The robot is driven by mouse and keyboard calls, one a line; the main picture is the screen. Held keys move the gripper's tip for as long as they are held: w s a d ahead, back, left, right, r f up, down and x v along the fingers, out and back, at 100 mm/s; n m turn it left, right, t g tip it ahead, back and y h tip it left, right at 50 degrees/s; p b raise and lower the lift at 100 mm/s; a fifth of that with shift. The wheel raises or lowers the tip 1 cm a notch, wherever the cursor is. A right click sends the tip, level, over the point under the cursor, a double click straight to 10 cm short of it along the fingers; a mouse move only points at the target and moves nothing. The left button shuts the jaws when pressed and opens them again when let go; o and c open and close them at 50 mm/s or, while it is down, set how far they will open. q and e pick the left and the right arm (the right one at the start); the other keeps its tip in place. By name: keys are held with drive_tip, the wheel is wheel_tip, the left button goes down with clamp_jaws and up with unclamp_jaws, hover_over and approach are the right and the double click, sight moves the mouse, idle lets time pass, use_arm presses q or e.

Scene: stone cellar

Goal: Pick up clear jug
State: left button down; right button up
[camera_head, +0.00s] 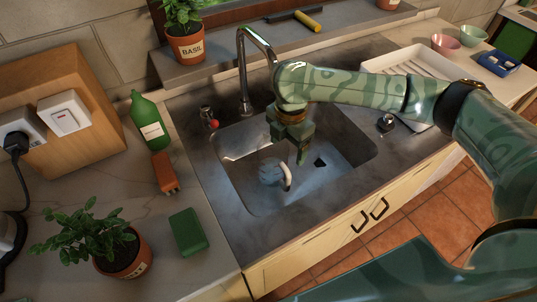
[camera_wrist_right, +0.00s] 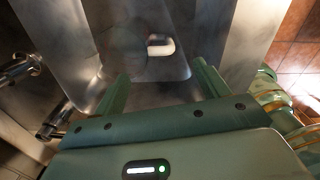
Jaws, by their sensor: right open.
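The clear jug (camera_head: 270,173) stands in the sink basin (camera_head: 238,190), see-through and faint, with a pale handle on its right side. In the right wrist view the jug (camera_wrist_right: 126,50) is a round, hazy shape beyond the fingers, its white handle (camera_wrist_right: 160,46) pointing right. My right gripper (camera_head: 302,152) reaches down over the basin, just right of and above the jug. Its two green fingers are spread apart in the wrist view (camera_wrist_right: 160,85), with nothing between them. The jug's lower part is hard to make out. My left gripper is not in view.
The tap (camera_head: 243,70) stands behind the basin. A white drying tray (camera_head: 415,68) lies right. Basin walls surround the jug.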

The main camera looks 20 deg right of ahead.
sight(285, 168)
wheel_tip(285, 168, down, 6)
drive_tip(key=b, duration=0.2)
drive_tip(key=shift+b, duration=0.35)
drive_tip(key=shift+f, duration=0.55)
drive_tip(key=f+b, duration=0.1)
drive_tip(key=f, duration=0.1)
drive_tip(key=f+b, duration=0.1)
drive_tip(key=f, duration=0.1)
drive_tip(key=shift+s+a+b, duration=0.2)
drive_tip(key=shift+a+b, duration=0.05)
drive_tip(key=shift+b, duration=0.05)
drive_tip(key=shift+f, duration=0.35)
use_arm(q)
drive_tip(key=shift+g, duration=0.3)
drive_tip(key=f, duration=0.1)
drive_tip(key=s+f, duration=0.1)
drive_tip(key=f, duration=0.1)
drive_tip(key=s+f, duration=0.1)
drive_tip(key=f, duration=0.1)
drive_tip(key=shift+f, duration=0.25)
use_arm(e)
drive_tip(key=shift+w, duration=0.1)
drive_tip(key=shift+r, duration=0.1)
drive_tip(key=c, duration=1.4)
